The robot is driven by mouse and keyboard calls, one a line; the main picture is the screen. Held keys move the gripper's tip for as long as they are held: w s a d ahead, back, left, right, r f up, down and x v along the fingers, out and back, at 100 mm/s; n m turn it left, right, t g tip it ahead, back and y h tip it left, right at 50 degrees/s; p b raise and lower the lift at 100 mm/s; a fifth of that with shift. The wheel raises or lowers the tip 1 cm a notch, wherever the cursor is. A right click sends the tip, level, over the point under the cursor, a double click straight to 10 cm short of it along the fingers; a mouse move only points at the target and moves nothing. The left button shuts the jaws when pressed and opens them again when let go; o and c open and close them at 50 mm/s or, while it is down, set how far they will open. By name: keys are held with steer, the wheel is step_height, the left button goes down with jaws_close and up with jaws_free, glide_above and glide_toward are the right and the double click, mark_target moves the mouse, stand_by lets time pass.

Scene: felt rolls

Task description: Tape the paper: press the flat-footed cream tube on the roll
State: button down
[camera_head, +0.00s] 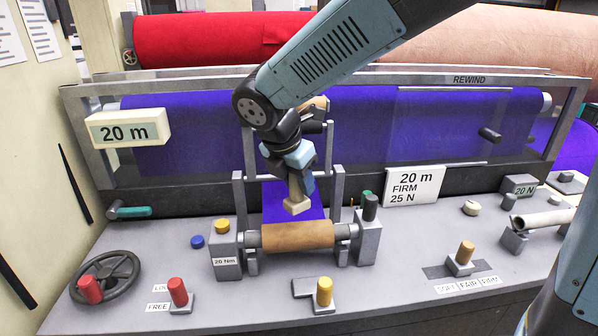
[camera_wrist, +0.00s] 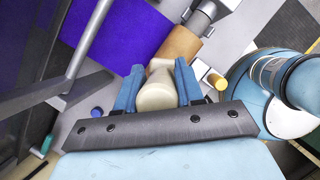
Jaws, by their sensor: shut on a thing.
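The brown paper roll (camera_head: 297,236) lies level on its spindle between two grey stands, in front of a purple felt strip (camera_head: 275,200). My gripper (camera_head: 300,185) is shut on the cream tube (camera_head: 297,206), with its flat foot downward. In the head view the foot is just above and behind the roll, with a thin strip of purple between them. In the wrist view the cream tube (camera_wrist: 157,92) sits between the blue fingers of my gripper (camera_wrist: 157,85), and its foot borders the paper roll (camera_wrist: 180,46). I cannot tell if they touch.
Grey uprights (camera_head: 240,200) stand on both sides of the strip, close to my gripper. A yellow-knobbed lever (camera_head: 324,292) is in front of the roll. A handwheel (camera_head: 105,277) and red-knobbed lever (camera_head: 178,292) are at left. A sign (camera_head: 414,186) stands at right.

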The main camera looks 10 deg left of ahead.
mark_target(298, 198)
steer(key=shift+f, duration=1.85)
steer(key=shift+f, duration=0.55)
steer(key=shift+r, duration=0.15)
stand_by(0.6)
steer(key=shift+r, duration=3.4)
